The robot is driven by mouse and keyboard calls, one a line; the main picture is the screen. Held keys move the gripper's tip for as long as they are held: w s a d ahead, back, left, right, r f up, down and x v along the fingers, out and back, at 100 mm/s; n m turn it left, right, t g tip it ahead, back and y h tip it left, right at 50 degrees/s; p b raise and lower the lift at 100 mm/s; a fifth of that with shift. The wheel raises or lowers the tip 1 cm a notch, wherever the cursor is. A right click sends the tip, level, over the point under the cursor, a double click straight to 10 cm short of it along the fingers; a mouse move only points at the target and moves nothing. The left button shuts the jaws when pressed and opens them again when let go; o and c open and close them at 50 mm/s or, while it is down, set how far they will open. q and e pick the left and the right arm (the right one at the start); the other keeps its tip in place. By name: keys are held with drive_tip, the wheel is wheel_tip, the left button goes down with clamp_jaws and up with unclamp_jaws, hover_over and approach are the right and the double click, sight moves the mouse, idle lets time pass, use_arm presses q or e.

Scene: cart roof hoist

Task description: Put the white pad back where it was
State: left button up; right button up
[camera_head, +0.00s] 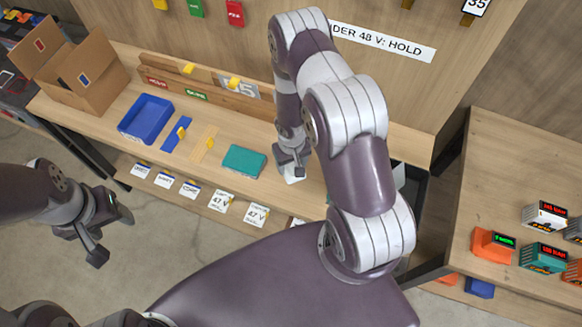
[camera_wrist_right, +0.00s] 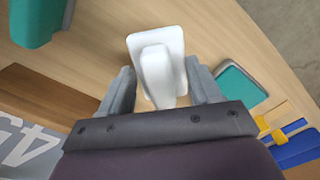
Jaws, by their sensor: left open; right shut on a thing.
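The white pad (camera_wrist_right: 172,45) is a rounded slab with a raised grip on its back. In the right wrist view its grip stands between the two fingers of my right gripper (camera_wrist_right: 160,92), which is shut on it. In the head view my right gripper (camera_head: 291,160) is over the front part of the wooden bench, right of a teal pad (camera_head: 243,161). Only a small piece of the white pad (camera_head: 293,179) shows under it. I cannot tell whether the pad touches the bench. My left gripper (camera_head: 112,238) is open and empty, low in front of the bench.
On the bench (camera_head: 120,88) are a blue tray (camera_head: 146,118), a blue strip (camera_head: 176,135), yellow strips (camera_head: 204,142) and an open cardboard box (camera_head: 85,78). A low rack stands behind. A lower shelf holds several cards. A table with devices (camera_head: 492,243) is at right. My right arm hides the bench's right part.

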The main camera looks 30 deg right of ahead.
sight(291, 170)
wheel_tip(291, 170, down, 4)
drive_tip(key=shift+r, duration=0.1)
drive_tip(key=shift+s+a, duration=0.15)
drive_tip(key=shift+a, duration=0.05)
drive_tip(key=o, duration=0.6)
drive_tip(key=shift+c, duration=0.2)
drive_tip(key=o, duration=0.4)
drive_tip(key=shift+d+f, duration=0.15)
drive_tip(key=shift+f, duration=0.05)
